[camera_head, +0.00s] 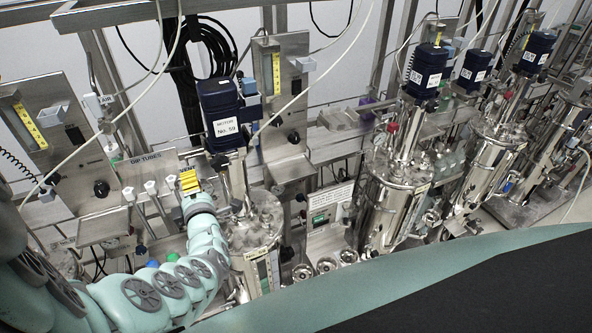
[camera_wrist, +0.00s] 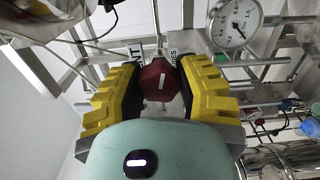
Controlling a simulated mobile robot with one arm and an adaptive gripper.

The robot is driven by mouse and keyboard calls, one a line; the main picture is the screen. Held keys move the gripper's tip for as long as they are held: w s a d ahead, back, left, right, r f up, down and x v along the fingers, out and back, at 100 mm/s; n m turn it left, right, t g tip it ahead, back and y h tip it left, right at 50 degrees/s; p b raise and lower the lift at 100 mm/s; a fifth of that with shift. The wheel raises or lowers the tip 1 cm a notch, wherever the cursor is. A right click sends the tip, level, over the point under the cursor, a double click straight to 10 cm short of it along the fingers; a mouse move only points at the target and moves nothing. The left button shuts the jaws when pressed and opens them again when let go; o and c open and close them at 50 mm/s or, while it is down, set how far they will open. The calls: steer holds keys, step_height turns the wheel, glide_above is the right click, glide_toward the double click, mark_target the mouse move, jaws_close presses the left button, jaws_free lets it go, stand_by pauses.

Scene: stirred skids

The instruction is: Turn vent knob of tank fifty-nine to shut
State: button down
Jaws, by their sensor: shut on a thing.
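In the wrist view a dark red knob (camera_wrist: 157,84) with a short white mark sits between the two yellow-padded fingers of my gripper (camera_wrist: 157,78). The gripper is shut on it from both sides. The white mark runs roughly up and down in the picture. Partly covered lettering shows behind the knob. In the head view my gripper (camera_head: 189,181) is at the left of the steel tank (camera_head: 262,212) under the blue motor (camera_head: 220,108), whose label appears to read No. 59. The knob is hidden in the head view by my gripper and arm.
A round pressure gauge (camera_wrist: 236,24) stands close to the right finger in the wrist view. A panel marked DIP TUBES (camera_head: 148,157) with several valves is left of my gripper. More steel tanks (camera_head: 393,205) stand to the right. Loose cables hang around.

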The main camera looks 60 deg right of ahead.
steer(key=m, duration=0.2)
steer(key=m+b, duration=0.1)
steer(key=m, duration=0.1)
steer(key=shift+s+d+f+m, duration=0.1)
steer(key=shift+s+f+m, duration=0.1)
steer(key=shift+m, duration=0.1)
steer(key=m+b, duration=0.2)
steer(key=m, duration=0.1)
steer(key=shift+f+m, duration=0.1)
steer(key=shift+m, duration=0.3)
steer(key=m+b, duration=0.2)
steer(key=m, duration=0.1)
steer(key=shift+w, duration=0.1)
steer(key=shift+m+b, duration=1.2)
steer(key=shift+m, duration=0.8)
steer(key=c, duration=0.9)
jaws_free()
steer(key=o, duration=0.3)
steer(key=shift+r, duration=0.2)
